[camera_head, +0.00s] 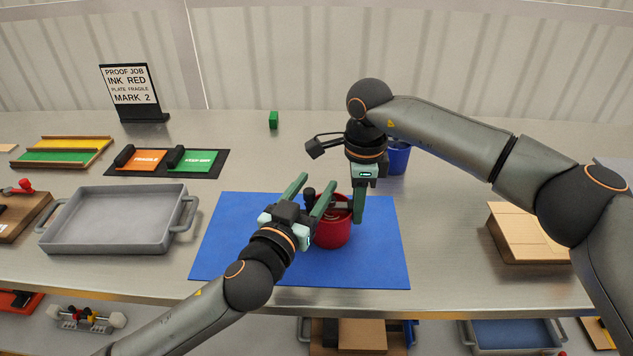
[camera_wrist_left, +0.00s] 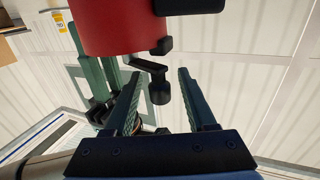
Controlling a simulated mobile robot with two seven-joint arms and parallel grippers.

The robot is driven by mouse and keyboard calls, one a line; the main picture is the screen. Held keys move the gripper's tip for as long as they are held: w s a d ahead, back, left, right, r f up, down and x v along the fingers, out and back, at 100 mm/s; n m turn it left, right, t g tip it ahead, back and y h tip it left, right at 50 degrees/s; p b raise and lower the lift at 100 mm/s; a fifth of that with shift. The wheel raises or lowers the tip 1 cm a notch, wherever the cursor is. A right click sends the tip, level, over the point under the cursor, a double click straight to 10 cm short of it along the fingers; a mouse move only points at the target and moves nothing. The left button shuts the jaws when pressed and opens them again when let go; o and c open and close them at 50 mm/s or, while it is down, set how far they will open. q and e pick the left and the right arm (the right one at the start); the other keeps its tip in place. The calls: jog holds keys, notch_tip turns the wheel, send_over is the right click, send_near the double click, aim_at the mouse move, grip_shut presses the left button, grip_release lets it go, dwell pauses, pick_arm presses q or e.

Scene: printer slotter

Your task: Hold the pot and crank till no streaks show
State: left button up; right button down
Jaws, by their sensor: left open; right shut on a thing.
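The red pot (camera_head: 333,233) stands on the blue mat (camera_head: 240,215), with a dark crank over its top. My right gripper (camera_head: 357,217) reaches down from the right and is shut on the pot at its right side; its fingers partly cover the rim. My left gripper (camera_head: 315,190) is open beside the pot's upper left. In the left wrist view the pot (camera_wrist_left: 120,28) fills the top, and the crank's black knob (camera_wrist_left: 159,92) lies between the open left fingers (camera_wrist_left: 160,95), with gaps on both sides. The pot's inside is mostly hidden in the head view.
A grey tray (camera_head: 115,248) stands to the left. A blue cup (camera_head: 398,158) stands behind my right gripper. A wooden box (camera_head: 512,240) is at the right. A sign (camera_head: 131,88) reads "INK RED" and "MARK 2". The mat's right part is clear.

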pick_arm(q)
jog(key=shift+w+d, duration=0.25)
jog(key=shift+w, duration=0.45)
jog(key=shift+c, duration=0.3)
grip_shut()
